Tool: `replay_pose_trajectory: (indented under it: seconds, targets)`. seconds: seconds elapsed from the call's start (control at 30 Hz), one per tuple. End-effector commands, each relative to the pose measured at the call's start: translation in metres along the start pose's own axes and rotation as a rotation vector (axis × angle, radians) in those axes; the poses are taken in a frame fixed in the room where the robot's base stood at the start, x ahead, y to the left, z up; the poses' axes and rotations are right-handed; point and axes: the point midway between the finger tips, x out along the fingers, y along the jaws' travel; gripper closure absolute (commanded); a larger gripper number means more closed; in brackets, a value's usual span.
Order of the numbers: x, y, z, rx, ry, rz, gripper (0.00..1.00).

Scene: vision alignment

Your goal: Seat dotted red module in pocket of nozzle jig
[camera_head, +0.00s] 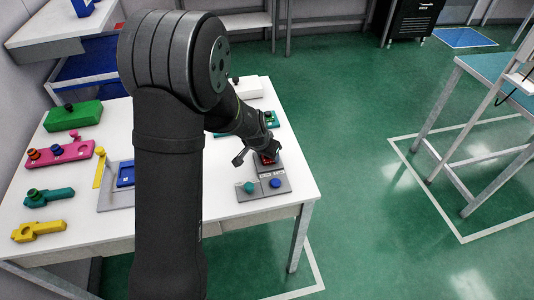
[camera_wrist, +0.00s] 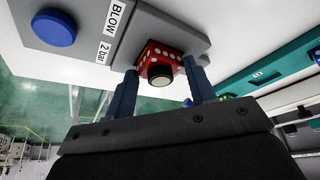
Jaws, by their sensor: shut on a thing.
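The dotted red module (camera_wrist: 152,54) has white dots and a dark round knob with a pale end facing the wrist camera. My gripper (camera_wrist: 161,78) is shut on it, one blue-grey finger on each side. In the head view the red module (camera_head: 270,158) shows small beneath my gripper (camera_head: 267,156). The grey nozzle jig (camera_head: 279,187) lies at the table's right, and the module is at its far part. The jig also shows in the wrist view (camera_wrist: 90,50), labelled BLOW and 2 bar. The pocket is hidden; I cannot tell whether the module is inside it or above it.
The jig carries a blue button (camera_head: 275,183) and a teal knob (camera_head: 249,187). On the white table (camera_head: 150,228) stand a green block (camera_head: 73,116), a pink fixture (camera_head: 60,154), a teal part (camera_head: 48,197) and a yellow part (camera_head: 38,231). My arm hides the table's middle.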

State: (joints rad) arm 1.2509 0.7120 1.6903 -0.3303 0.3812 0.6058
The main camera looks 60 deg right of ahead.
Motion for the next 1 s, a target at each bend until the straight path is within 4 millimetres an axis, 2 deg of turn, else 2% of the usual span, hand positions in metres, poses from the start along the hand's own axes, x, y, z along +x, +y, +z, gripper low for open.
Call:
replay_pose_trajectory:
  seconds: [0.13,0.17,0.27,0.67,0.77,1.0]
  targets:
    - [0.003,0.0,0.001,-0.001,-0.001,0.0,0.72]
    - [0.003,0.0,0.001,-0.001,0.0,0.0,0.48]
    - [0.003,0.0,0.001,-0.001,0.0,0.0,0.28]
    - [-0.003,0.0,-0.001,0.0,0.001,0.0,0.28]
    - [-0.014,0.0,-0.001,-0.001,0.003,0.0,0.28]
    - [-0.056,0.0,-0.001,0.0,0.004,-0.001,0.28]
